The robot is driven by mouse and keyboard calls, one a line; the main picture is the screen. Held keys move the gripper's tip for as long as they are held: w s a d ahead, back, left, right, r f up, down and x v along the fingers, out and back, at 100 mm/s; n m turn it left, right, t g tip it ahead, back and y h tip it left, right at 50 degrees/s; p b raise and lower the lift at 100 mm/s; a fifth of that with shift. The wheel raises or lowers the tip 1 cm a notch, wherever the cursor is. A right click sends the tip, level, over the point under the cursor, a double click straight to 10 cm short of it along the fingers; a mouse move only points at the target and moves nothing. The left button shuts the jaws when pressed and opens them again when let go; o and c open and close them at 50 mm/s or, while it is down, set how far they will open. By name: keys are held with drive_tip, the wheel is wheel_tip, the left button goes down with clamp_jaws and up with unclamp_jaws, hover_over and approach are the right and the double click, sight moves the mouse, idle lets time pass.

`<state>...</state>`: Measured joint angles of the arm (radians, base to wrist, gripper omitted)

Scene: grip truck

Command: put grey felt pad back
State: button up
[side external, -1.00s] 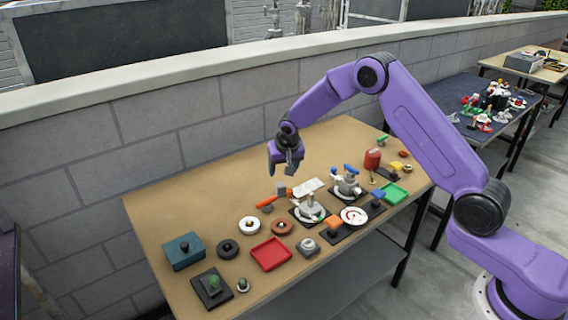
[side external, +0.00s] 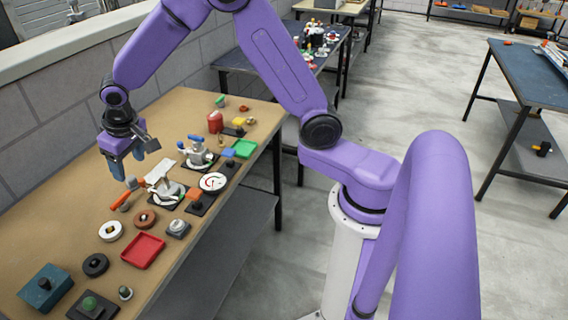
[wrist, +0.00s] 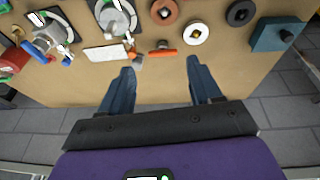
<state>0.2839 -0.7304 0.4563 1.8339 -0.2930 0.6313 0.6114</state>
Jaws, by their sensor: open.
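I cannot pick out a grey felt pad with certainty. A pale, light-grey flat rectangle (side external: 160,172) lies beside a clamp (side external: 168,190) on the tan table; it also shows in the wrist view (wrist: 106,53). Whether it is felt, I cannot tell. My gripper (side external: 128,168) is open above the table, near an orange-handled tool (side external: 120,202). In the wrist view my fingers (wrist: 160,68) are spread with nothing between them. The orange handle (wrist: 165,53) and the pale rectangle lie just beyond the fingertips.
A red tray (side external: 143,250), a green tray (side external: 243,148), a white ring (side external: 111,231), a brown ring (side external: 145,219), a black ring (side external: 95,265) and a teal box (side external: 45,290) stand on the table. A second clamp (side external: 197,155) stands farther back. Bare table (wrist: 80,88) lies below my gripper.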

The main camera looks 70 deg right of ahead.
drive_tip(key=s+d+r+n+g, duration=0.1)
drive_tip(key=s+n, duration=0.3)
drive_tip(key=s, duration=0.8)
drive_tip(key=s+d+r+n+g, duration=0.1)
drive_tip(key=s+d+r+n, duration=0.1)
drive_tip(key=s, duration=0.9)
drive_tip(key=s+d+r+n+g+y, duration=0.1)
drive_tip(key=s+n, duration=0.5)
drive_tip(key=s, duration=0.6)
drive_tip(key=shift+s+d+r, duration=0.35)
drive_tip(key=shift+d+r, duration=0.1)
drive_tip(key=shift+d, duration=0.55)
